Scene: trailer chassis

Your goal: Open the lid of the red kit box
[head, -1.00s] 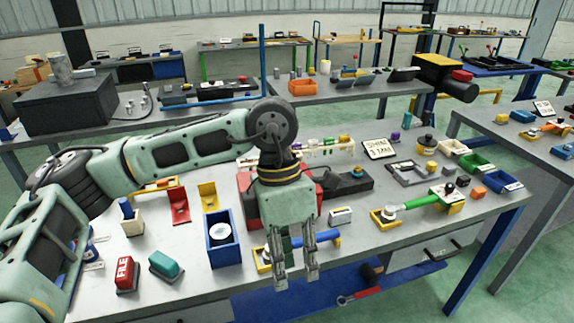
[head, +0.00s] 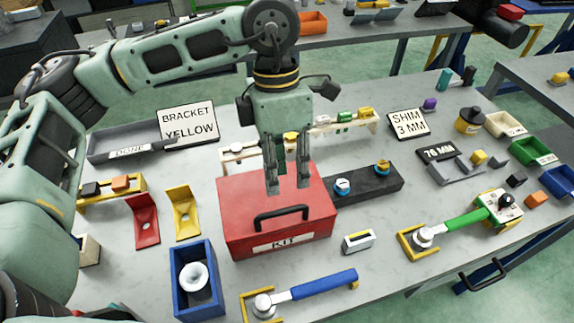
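The red kit box (head: 245,205) stands on the grey workbench in the middle of the head view. Its lid is closed, with a black handle (head: 281,214) on it and a KIT label (head: 284,242) on the front. My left gripper (head: 287,188) points down in front of the box's rear part in the picture, its two fingers a little apart with nothing between them. I cannot tell how high it is above the lid. My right gripper is not in view.
A blue bin (head: 198,285) with a white part and a blue-handled tool (head: 310,288) lie in front of the box. A black block with knobs (head: 362,190) is close on its right. Red (head: 146,222) and yellow (head: 183,213) brackets stand to the left.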

